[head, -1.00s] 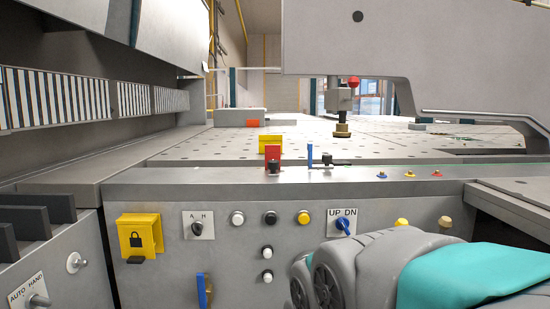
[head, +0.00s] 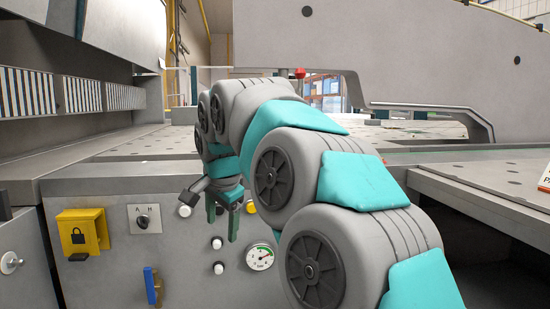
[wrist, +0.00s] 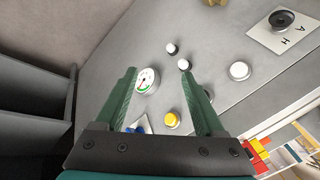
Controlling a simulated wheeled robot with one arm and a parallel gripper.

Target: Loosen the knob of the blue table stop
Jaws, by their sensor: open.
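The blue table stop and its knob cannot be made out in the head view; my arm covers that part of the table edge. My gripper (head: 222,222) hangs in front of the control panel (head: 120,265), below the table edge. Its two green fingers are open with nothing between them. In the wrist view my gripper (wrist: 158,75) is open over the panel, with a pressure gauge (wrist: 147,80) between the fingers as seen. Red and yellow pieces (wrist: 260,150) show at the lower right of the wrist view; I cannot tell whether the blue stop is among them.
The panel carries a yellow padlock box (head: 82,235), an A/H selector (head: 143,220), a blue handle (head: 152,286), a gauge (head: 260,257) and white buttons (head: 218,268). A yellow button (wrist: 171,120) is near the fingers in the wrist view. The perforated table lies behind my arm.

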